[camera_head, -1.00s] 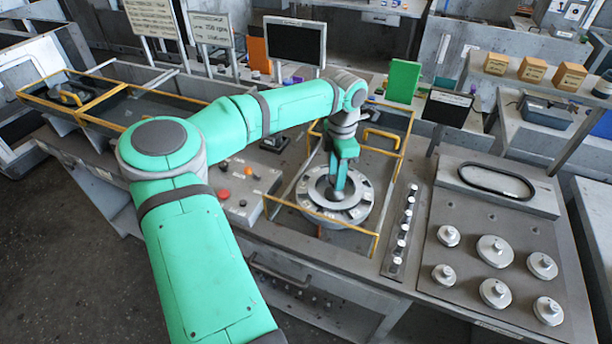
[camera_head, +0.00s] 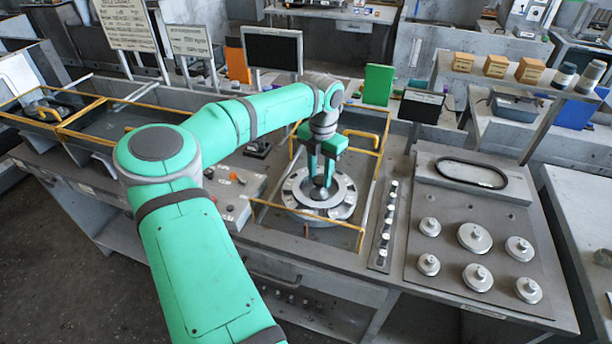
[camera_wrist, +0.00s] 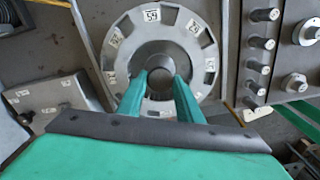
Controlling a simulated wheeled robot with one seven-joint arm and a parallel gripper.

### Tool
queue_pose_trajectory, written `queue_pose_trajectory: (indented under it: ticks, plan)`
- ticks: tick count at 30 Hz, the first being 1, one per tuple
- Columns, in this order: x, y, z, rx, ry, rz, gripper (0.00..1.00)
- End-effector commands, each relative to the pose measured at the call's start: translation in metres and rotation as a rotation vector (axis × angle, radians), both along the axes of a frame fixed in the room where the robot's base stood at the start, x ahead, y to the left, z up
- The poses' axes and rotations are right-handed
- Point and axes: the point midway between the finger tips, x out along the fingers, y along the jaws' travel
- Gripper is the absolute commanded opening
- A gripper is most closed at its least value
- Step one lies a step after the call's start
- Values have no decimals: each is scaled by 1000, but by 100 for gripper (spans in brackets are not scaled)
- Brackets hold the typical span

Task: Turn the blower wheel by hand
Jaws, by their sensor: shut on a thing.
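The blower wheel (camera_head: 339,200) is a round grey disc with several white number tags around its rim, lying flat inside the yellow-railed bay. It also shows from above in the wrist view (camera_wrist: 196,46). My gripper (camera_head: 320,187) points down at its centre. In the wrist view my gripper's two green fingers (camera_wrist: 161,80) stand on either side of the round grey hub (camera_wrist: 160,84) and are shut on it. The fingers hide part of the wheel's near side.
Yellow rails (camera_head: 305,219) surround the bay. A control box with knobs (camera_head: 226,192) stands left of it. A strip of pegs (camera_head: 386,228) and a plate with several round lidded pieces (camera_head: 474,237) lie to the right. A green panel (camera_head: 378,85) stands behind.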

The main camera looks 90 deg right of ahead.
Motion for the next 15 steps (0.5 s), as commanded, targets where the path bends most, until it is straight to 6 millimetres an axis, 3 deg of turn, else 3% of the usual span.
queue_pose_trajectory:
  ticks: [4,15]
  plan:
    - [-11,-1,0,-1,6,3,0]
    - [-13,-1,0,-2,6,4,0]
